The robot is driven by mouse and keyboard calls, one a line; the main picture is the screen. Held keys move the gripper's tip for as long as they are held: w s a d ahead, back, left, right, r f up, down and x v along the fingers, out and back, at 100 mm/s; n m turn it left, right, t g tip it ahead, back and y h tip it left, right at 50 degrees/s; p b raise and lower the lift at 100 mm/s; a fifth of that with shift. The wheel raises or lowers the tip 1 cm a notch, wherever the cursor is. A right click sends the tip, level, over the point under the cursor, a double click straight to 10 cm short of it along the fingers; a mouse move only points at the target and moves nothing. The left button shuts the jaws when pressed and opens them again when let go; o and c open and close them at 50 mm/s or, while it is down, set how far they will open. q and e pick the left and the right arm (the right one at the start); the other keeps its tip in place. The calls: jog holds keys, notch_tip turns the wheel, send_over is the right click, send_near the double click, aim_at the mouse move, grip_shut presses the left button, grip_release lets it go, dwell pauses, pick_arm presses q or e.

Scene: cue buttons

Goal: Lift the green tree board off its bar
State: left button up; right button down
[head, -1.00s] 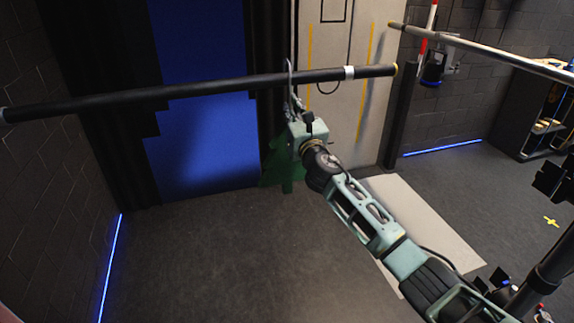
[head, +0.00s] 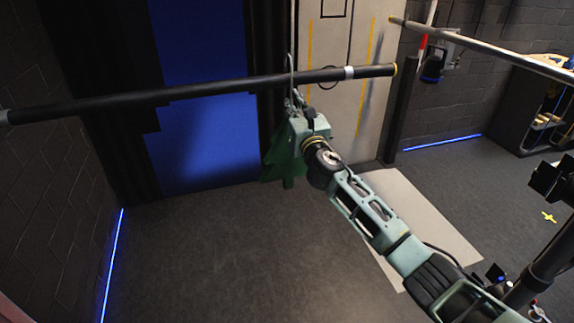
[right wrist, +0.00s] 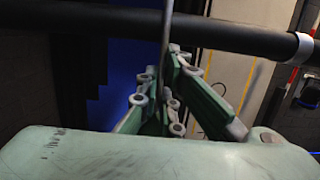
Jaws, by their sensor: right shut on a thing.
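The green tree board (head: 283,165) hangs below the black bar (head: 200,92) in the head view, partly hidden behind my right wrist. Its thin grey hook (head: 291,66) rises past the bar, with its curved top above the bar. The hook's shaft also shows in the right wrist view (right wrist: 167,30), crossing in front of the bar (right wrist: 225,36). My right gripper (head: 296,102) is just below the bar. Its fingers (right wrist: 167,90) are shut on the hook's shaft. Whether the hook still touches the bar is hard to tell. My left gripper is not in view.
A second, pale bar (head: 490,50) runs at the upper right, with a dark lamp (head: 433,68) near it. A pale panel (head: 345,100) stands behind the black bar's right end. The floor (head: 225,250) below is clear.

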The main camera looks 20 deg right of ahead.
jog(key=s+p, duration=0.5)
jog(key=s, duration=0.8)
jog(key=shift+s+d+r, duration=0.15)
jog(key=shift+d+r, duration=0.1)
jog(key=shift+r, duration=0.15)
dwell(0.4)
jog(key=shift+f, duration=0.1)
